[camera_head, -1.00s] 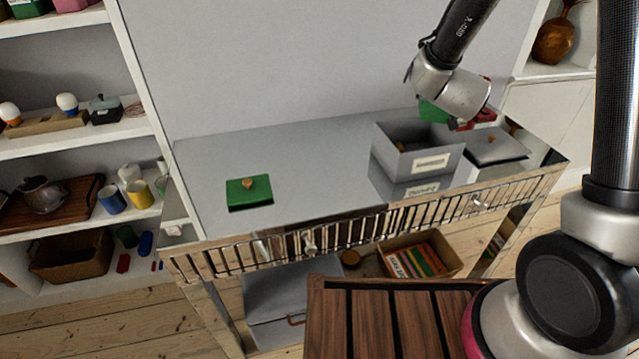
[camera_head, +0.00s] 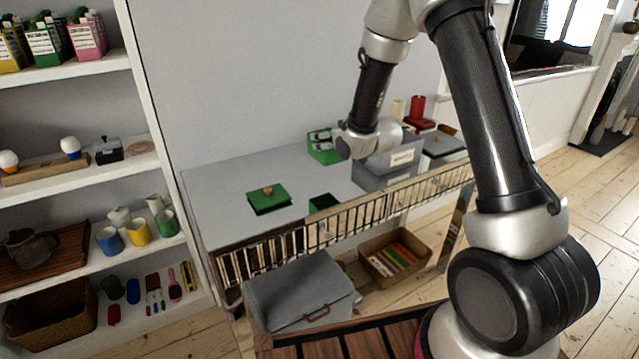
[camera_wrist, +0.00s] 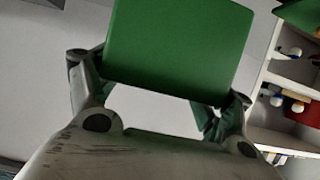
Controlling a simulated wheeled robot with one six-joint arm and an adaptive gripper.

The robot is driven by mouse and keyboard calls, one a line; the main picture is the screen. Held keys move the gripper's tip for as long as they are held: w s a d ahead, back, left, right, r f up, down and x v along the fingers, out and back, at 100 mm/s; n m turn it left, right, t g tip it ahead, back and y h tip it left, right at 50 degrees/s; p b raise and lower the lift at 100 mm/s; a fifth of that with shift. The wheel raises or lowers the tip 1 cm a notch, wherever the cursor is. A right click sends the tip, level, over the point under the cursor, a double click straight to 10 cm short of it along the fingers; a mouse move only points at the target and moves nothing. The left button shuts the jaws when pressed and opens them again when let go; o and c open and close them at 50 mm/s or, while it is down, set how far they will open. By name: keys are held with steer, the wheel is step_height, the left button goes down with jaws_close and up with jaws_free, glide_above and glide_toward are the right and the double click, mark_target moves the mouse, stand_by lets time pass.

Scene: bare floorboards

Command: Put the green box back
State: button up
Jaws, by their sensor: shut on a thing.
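A green box (camera_head: 323,155) is in my gripper (camera_head: 328,140), above the grey tabletop (camera_head: 225,195). In the wrist view the green box (camera_wrist: 178,45) fills the space between the fingers of my gripper (camera_wrist: 155,80). A finger shows on either side of it; the contact points are partly hidden. A green lid (camera_head: 268,200) with an orange knob lies on the tabletop, left of and nearer than the held box.
A grey labelled box (camera_head: 385,165) stands right of my gripper, close to it. A dark flat lid (camera_head: 443,147) and red items (camera_head: 418,112) are at the table's right end. The left tabletop is clear. A shelf (camera_head: 130,155) with cups stands at left.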

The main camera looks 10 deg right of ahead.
step_height(320, 180, down, 9)
steer(key=shift+f, duration=0.1)
stand_by(0.4)
steer(key=o, duration=1)
steer(key=shift+f, duration=0.1)
steer(key=shift+r, duration=0.2)
